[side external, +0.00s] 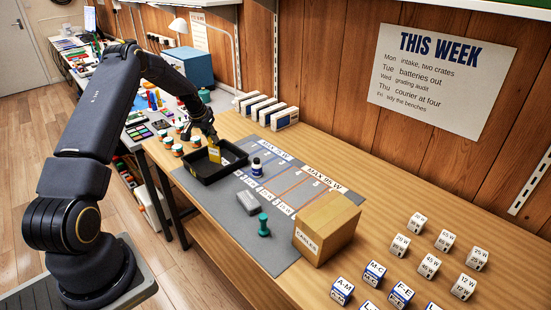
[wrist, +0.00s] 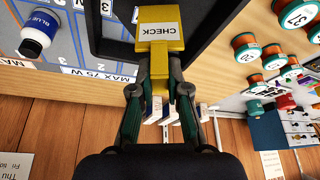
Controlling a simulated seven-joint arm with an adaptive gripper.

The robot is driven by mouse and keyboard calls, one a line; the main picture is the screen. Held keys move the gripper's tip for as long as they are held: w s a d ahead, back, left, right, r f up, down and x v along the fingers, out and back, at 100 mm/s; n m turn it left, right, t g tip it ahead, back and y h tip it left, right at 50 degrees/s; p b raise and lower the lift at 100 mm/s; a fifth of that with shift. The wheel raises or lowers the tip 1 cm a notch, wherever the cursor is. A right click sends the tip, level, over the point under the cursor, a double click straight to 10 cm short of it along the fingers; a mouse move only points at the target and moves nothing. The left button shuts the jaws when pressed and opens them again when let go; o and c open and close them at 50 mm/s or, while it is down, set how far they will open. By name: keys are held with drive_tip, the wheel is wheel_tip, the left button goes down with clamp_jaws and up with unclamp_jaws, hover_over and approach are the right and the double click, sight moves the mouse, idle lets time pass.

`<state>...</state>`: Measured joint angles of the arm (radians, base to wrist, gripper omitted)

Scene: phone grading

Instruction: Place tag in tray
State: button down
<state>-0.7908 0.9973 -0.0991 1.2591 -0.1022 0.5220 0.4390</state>
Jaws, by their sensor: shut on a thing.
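My gripper (side external: 211,139) is shut on a yellow tag (side external: 214,154), which hangs upright from the fingers. In the wrist view the tag (wrist: 160,38) has a white label reading CHECK, and my gripper (wrist: 160,82) pinches its narrower end. The black tray (side external: 207,180) lies on the grey mat below. The tag's lower part overlaps the tray's interior in the side view. I cannot tell whether the tag touches the tray floor. In the wrist view the dark tray (wrist: 205,45) lies behind the tag.
A white bottle with dark cap (side external: 257,168) stands right of the tray. A grey block (side external: 247,203), a green-teal object (side external: 264,225) and a cardboard CABLES box (side external: 327,228) are nearer. Orange-and-white jars (side external: 177,150) stand left of the tray. White boxes (side external: 284,118) line the wall.

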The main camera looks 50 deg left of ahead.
drive_tip(key=shift+f, duration=0.5)
drive_tip(key=shift+f, duration=0.15)
drive_tip(key=c, duration=1.2)
unclamp_jaws()
drive_tip(key=shift+o, duration=0.2)
